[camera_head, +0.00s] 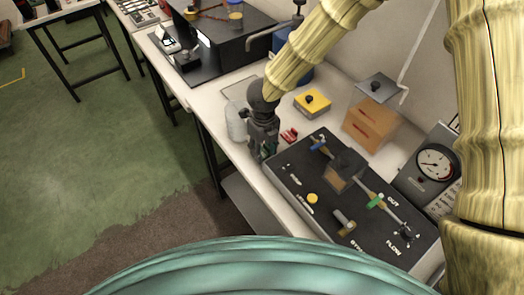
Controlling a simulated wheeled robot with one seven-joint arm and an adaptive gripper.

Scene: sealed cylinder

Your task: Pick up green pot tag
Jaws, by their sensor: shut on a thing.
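My gripper (264,153) is at the end of the bamboo-like arm, pointing down at the left edge of the black control panel. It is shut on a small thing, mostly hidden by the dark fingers. A bit of green, the green pot tag (269,149), shows at the fingertips. I cannot tell whether it is clear of the surface below.
The black panel (290,205) bears a green handle (376,201), a blue handle and a yellow knob. A whitish bottle (236,122) stands just left of my gripper. Red pieces (289,135), a yellow box (312,102), an orange box (370,124) and a gauge (434,164) are to the right.

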